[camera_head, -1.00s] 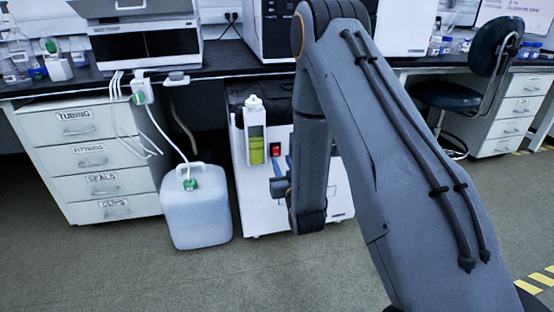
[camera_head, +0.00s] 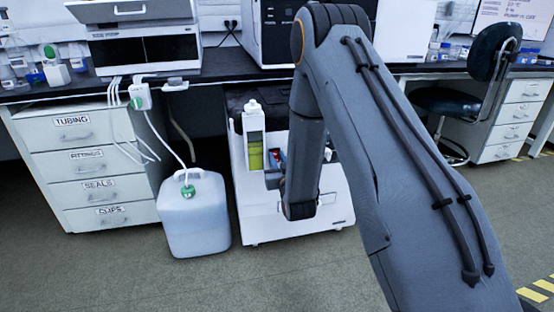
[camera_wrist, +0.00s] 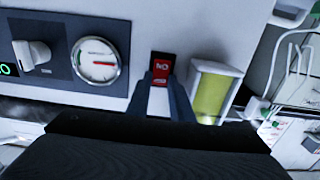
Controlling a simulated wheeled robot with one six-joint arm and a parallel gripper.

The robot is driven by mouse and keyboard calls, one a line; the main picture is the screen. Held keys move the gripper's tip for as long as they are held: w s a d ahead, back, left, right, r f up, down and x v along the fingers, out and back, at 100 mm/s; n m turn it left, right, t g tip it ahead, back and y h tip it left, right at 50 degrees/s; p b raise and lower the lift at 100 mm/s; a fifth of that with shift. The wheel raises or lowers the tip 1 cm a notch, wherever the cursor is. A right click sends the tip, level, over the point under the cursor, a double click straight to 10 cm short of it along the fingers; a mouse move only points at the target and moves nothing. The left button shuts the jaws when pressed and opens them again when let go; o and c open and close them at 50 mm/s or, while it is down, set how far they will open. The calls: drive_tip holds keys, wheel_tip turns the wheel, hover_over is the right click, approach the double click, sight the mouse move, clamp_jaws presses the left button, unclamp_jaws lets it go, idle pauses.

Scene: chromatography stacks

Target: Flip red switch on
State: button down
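The red switch (camera_wrist: 161,68) is set in a dark frame on a white panel, with white lettering on its face. In the wrist view it lies just beyond the fingertips, in line with the gap between them. My gripper (camera_wrist: 161,88) is open, with white panel showing between its two grey fingers. I cannot tell whether a fingertip touches the switch. In the head view my gripper (camera_head: 274,179) is in front of the white cabinet (camera_head: 305,222). Only a small red part of the switch (camera_head: 281,155) shows there, the rest hidden behind my gripper and arm.
A holder with yellow-green liquid (camera_wrist: 212,94) sticks out close beside the switch. A round gauge (camera_wrist: 97,60) and a knob (camera_wrist: 32,54) are on the other side. A translucent jug (camera_head: 195,220) with tubing stands left of the cabinet. The floor in front is clear.

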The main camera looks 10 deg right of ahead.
drive_tip(key=shift+f+t+b, duration=0.35)
drive_tip(key=shift+t+b, duration=0.05)
drive_tip(key=shift+b, duration=0.2)
drive_tip(key=shift+f+t+b, duration=0.15)
drive_tip(key=shift+t+b, duration=0.85)
drive_tip(key=shift+s, duration=0.1)
drive_tip(key=c, duration=1.8)
unclamp_jaws()
drive_tip(key=shift+c, duration=0.2)
drive_tip(key=p+v, duration=0.2)
drive_tip(key=v, duration=0.5)
drive_tip(key=shift+s, duration=0.35)
